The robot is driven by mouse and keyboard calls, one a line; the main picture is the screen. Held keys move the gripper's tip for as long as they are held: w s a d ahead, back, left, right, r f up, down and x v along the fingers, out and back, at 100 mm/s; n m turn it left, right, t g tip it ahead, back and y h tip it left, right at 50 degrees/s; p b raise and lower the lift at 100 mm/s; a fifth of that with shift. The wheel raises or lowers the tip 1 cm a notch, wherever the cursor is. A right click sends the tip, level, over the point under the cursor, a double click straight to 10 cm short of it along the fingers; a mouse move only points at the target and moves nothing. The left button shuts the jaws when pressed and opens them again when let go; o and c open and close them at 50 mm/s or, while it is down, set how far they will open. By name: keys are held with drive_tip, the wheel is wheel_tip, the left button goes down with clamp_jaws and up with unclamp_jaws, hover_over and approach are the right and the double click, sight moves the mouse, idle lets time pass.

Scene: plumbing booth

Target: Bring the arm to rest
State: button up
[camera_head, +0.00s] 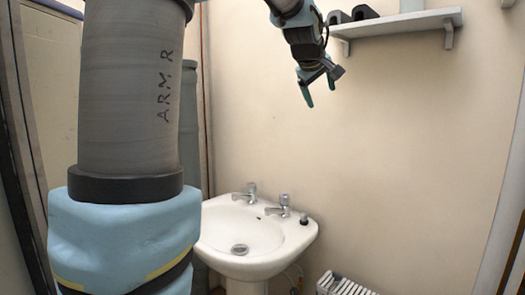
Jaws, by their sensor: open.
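My gripper (320,87) hangs at the top of the head view, pointing down, with blue fingertips spread apart. It is open, and nothing shows between the fingers. It is in the air before the bare wall, left of the shelf bracket and above the sink. My arm comes in from the top; a large grey and blue link of it, marked "ARM R", fills the left side of the view and hides what is behind it.
A white sink (282,262) with two taps (248,193) stands below, and a small dark plug (304,219) lies on its right rim. A wall shelf (405,22) holds dark objects (364,13) close to the gripper's right. A white slatted thing (345,285) stands low down. The wall at right is clear.

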drive_tip(key=s+a+f+m+g+y, duration=0.1)
drive_tip(key=s+a+f+g+y, duration=0.1)
drive_tip(key=a+f, duration=0.7)
drive_tip(key=s+a+f+m+g+y, duration=0.1)
drive_tip(key=s+a+f+g, duration=0.1)
drive_tip(key=s+a+f, duration=0.2)
drive_tip(key=s+a+f+m+g, duration=0.2)
drive_tip(key=s+a+f, duration=0.3)
drive_tip(key=s+f, duration=0.5)
drive_tip(key=s+a+f+m+g+y, duration=0.1)
drive_tip(key=s+a+f+m+g, duration=0.1)
drive_tip(key=s+a+f, duration=0.2)
drive_tip(key=s+f, duration=0.3)
drive_tip(key=f, duration=0.4)
drive_tip(key=shift+a+f+y, duration=0.3)
drive_tip(key=shift+a+f, duration=0.05)
drive_tip(key=shift+f, duration=0.05)
drive_tip(key=shift+c, duration=0.2)
